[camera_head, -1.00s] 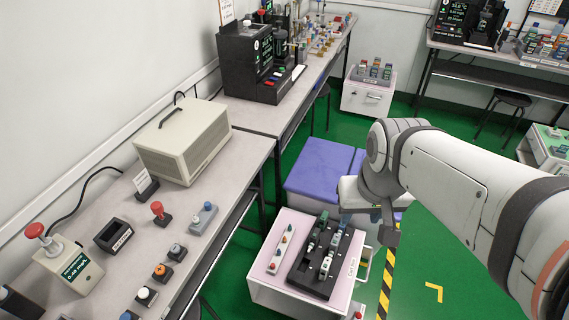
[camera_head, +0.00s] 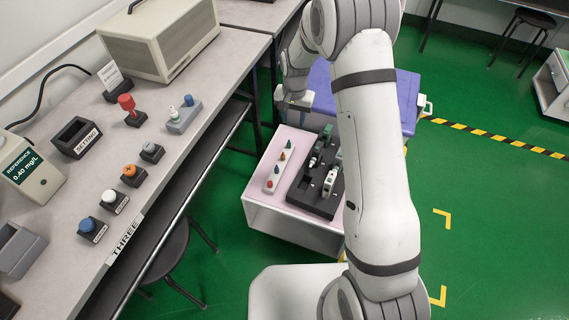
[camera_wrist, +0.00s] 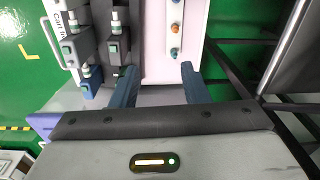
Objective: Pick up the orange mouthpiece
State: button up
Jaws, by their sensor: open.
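An orange round piece (camera_head: 131,171), which looks like the orange mouthpiece, sits in a small dark block on the near left bench, between a grey one (camera_head: 151,149) and a white one (camera_head: 110,197). A white strip (camera_head: 269,173) on the cart also holds small coloured pieces, one of them orange (camera_wrist: 176,27) in the wrist view. My gripper (camera_wrist: 159,68) is open and empty, with its two blue-grey fingers apart. In the head view my gripper (camera_head: 293,101) is beyond the cart's back edge, away from the bench blocks; its fingers are hard to make out there.
A blue-topped piece (camera_head: 88,226) in a block, a dark labelled box (camera_head: 77,138), a red-knobbed stand (camera_head: 129,110) and a beige case (camera_head: 160,39) share the bench. The cart (camera_head: 256,205) carries a dark tray (camera_head: 309,193) of testers. A stool (camera_head: 163,251) stands under the bench.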

aim_at(283, 153)
jog(key=shift+m, duration=0.5)
jog(key=w+a+f+b, duration=0.1)
jog(key=f, duration=0.5)
jog(key=a+f+b, duration=0.1)
jog(key=f, duration=0.4)
jog(key=w+a+f+b, duration=0.1)
jog(key=f, duration=0.5)
jog(key=shift+w+f+b, duration=0.3)
jog(key=shift+w+f, duration=0.05)
notch_tip(283, 153, down, 6)
jog(key=shift+a+r+b, duration=0.1)
jog(key=shift+r+b, duration=0.1)
jog(key=shift+b, duration=0.8)
jog(key=shift+r, duration=0.1)
jog(key=shift+c, duration=0.5)
grip_shut()
